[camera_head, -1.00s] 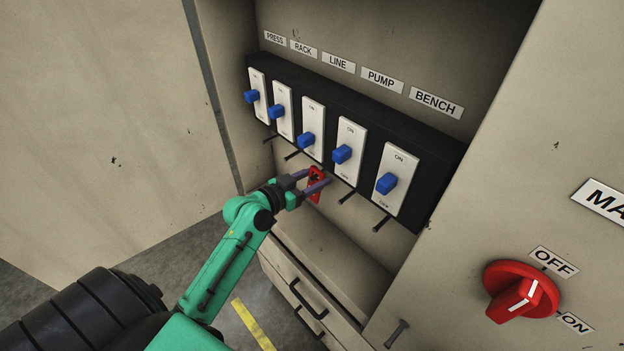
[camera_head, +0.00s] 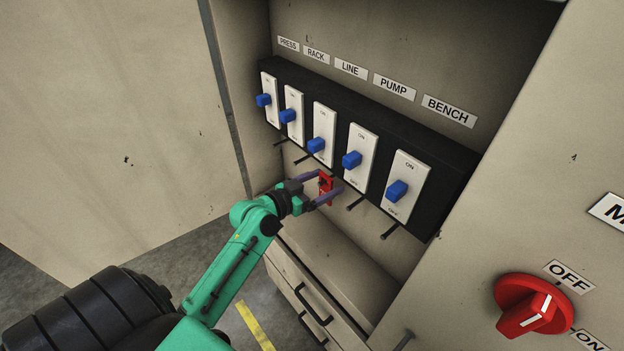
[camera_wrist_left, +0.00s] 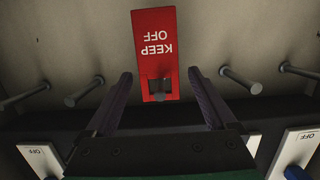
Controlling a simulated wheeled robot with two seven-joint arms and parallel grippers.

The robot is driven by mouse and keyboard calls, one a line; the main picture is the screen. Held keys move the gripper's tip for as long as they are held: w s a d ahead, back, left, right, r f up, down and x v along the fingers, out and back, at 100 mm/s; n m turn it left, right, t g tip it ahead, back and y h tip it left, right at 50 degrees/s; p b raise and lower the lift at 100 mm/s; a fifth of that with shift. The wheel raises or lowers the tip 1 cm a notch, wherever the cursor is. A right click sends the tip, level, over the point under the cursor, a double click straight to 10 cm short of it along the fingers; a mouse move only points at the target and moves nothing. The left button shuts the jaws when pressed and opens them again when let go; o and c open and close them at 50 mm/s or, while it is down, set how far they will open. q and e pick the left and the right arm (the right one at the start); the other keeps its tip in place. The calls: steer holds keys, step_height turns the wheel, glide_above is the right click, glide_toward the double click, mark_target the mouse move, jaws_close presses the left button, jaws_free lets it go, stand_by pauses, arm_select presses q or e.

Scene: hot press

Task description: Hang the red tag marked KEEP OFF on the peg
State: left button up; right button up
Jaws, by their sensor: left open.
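The red KEEP OFF tag (camera_head: 326,188) is below the LINE switch, against the cabinet's back panel. In the left wrist view the tag (camera_wrist_left: 156,45) reads upside down, and the end of a grey peg (camera_wrist_left: 159,88) appears in its dark square hole. My left gripper (camera_head: 330,183) is open at the tag. In the left wrist view its two fingers (camera_wrist_left: 161,83) stand on either side of the tag's hole end, with a gap to each edge. My right gripper is not in view.
Bare pegs stick out on both sides, such as one below PUMP (camera_head: 355,203) and one below BENCH (camera_head: 390,231). A black switch strip (camera_head: 443,190) with blue levers is above. A red rotary knob (camera_head: 533,305) is at right. A drawer handle (camera_head: 313,306) is below.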

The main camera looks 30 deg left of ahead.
arm_select(q)
steer(key=v, duration=1.4)
steer(key=s+a+f+n+g+y, duration=0.2)
steer(key=s+a+f, duration=0.15)
steer(key=f, duration=0.65)
steer(key=s+a+f+n+g+y, duration=0.15)
steer(key=a+f, duration=0.25)
steer(key=f, duration=0.6)
steer(key=s+a+f+n+g+y, duration=0.2)
steer(key=s+a+f, duration=0.1)
steer(key=f, duration=0.6)
steer(key=s+d+f+m+g, duration=0.1)
steer(key=s+d+f+g, duration=0.2)
steer(key=s+f, duration=0.3)
steer(key=s+d+f+m+g+b, duration=0.1)
steer(key=s+d+f+g, duration=0.1)
steer(key=s+d+f, duration=0.4)
steer(key=s+d+f+m+g, duration=0.2)
steer(key=s+f, duration=0.5)
steer(key=f, duration=0.4)
steer(key=d+g, duration=0.1)
steer(key=d, duration=0.1)
steer(key=shift+s+d+g, duration=0.3)
steer(key=shift+g, duration=0.05)
steer(key=shift+f, duration=0.15)
